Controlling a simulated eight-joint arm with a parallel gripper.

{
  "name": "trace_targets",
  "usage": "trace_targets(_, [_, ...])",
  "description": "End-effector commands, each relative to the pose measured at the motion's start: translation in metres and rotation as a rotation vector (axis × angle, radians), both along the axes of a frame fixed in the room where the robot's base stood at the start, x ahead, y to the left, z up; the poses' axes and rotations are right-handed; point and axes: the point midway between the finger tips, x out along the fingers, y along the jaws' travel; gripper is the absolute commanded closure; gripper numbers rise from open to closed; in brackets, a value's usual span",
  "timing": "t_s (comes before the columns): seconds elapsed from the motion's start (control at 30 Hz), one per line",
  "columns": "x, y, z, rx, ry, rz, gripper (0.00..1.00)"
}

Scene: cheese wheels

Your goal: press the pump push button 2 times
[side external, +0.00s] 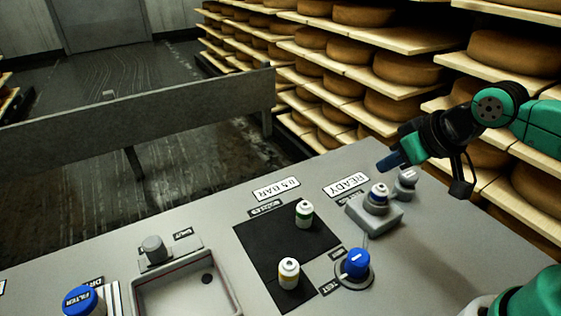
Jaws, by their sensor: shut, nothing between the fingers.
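My gripper (392,162), with dark blue fingers, is shut and empty at the right of the panel, tilted down to the left. Its fingertips are above the back right part of the panel, and I see no contact. Just below it is a grey round knob or button (405,181).
A blue knob (356,264) stands near the front. At left are a recessed tray (140,296), a grey knob (154,249) and a blue filter cap (82,301). Cheese shelves (420,40) rise behind.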

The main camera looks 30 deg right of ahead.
Motion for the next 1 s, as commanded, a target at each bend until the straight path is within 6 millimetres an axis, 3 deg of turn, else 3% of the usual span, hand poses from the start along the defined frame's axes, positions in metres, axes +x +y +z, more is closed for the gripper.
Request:
trace_targets(0.27, [0.008, -0.015, 0.012, -0.136, 0.084, 0.154, 1.00])
trace_targets(0.6, [0.027, -0.071, 0.044, -0.434, 0.369, 0.786, 1.00])
trace_targets(0.8, [0.033, -0.103, 0.056, -0.486, 0.467, 1.183, 1.00])
trace_targets(1.0, [0.034, -0.123, 0.061, -0.487, 0.489, 1.437, 1.00])
